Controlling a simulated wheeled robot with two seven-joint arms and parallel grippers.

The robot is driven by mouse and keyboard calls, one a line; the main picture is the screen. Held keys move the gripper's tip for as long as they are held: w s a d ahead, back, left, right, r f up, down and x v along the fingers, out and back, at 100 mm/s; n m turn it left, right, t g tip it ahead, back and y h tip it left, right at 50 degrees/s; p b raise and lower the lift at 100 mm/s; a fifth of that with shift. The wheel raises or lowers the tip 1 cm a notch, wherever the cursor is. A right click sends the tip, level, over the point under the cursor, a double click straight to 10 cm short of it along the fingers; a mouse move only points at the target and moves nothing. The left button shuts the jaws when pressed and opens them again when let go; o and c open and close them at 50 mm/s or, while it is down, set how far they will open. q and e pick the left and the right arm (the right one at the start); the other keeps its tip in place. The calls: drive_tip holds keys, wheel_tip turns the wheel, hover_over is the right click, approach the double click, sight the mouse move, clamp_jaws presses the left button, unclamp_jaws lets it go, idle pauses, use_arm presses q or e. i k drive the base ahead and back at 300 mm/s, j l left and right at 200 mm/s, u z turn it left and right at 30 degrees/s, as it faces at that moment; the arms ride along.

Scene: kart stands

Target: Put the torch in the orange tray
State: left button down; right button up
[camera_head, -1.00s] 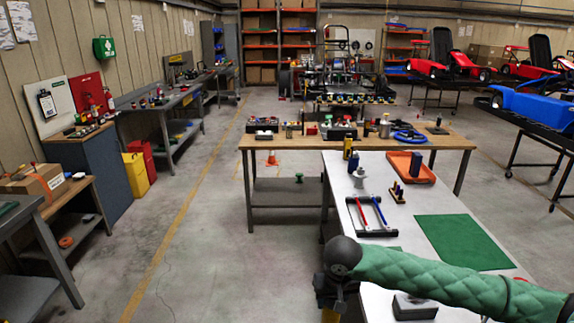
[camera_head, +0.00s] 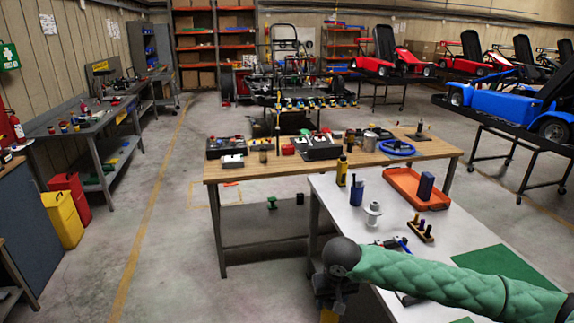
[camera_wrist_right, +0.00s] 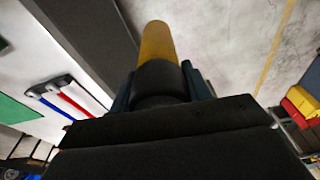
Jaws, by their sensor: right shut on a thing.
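The torch (camera_wrist_right: 156,45) is a yellow cylinder with a black collar, held between the fingers of my right gripper (camera_wrist_right: 162,85) in the right wrist view. In the head view my right gripper (camera_head: 333,295) is at the bottom centre, beside the left edge of the white table, and a yellow bit of the torch (camera_head: 329,316) shows below it. The orange tray (camera_head: 400,181) lies at the far end of the white table, ahead and to the right of the gripper, with a dark blue block (camera_head: 425,186) in it. My left gripper is not in view.
Between gripper and tray stand a white spool-like part (camera_head: 373,213), a blue container (camera_head: 357,192), a yellow bottle (camera_head: 342,170) and a small wooden holder (camera_head: 420,231). A green mat (camera_head: 505,268) lies at right. A wooden bench (camera_head: 230,170) adjoins behind.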

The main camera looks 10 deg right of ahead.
sight(404, 182)
drive_tip(key=i+j+z, duration=0.1)
drive_tip(key=i, duration=0.4)
drive_tip(key=i+j+z, duration=0.15)
drive_tip(key=i, duration=0.35)
drive_tip(key=i+j+z, duration=0.1)
drive_tip(key=i+j, duration=0.2)
drive_tip(key=i, duration=0.2)
drive_tip(key=i+j+z, duration=0.1)
drive_tip(key=i+j, duration=0.25)
drive_tip(key=i+j+z, duration=0.1)
drive_tip(key=i+j, duration=0.2)
drive_tip(key=j, duration=0.15)
drive_tip(key=i+j+z, duration=0.1)
drive_tip(key=i+j, duration=0.2)
drive_tip(key=j, duration=0.15)
drive_tip(key=i+j+z, duration=0.1)
drive_tip(key=i+j, duration=0.2)
drive_tip(key=j, duration=0.15)
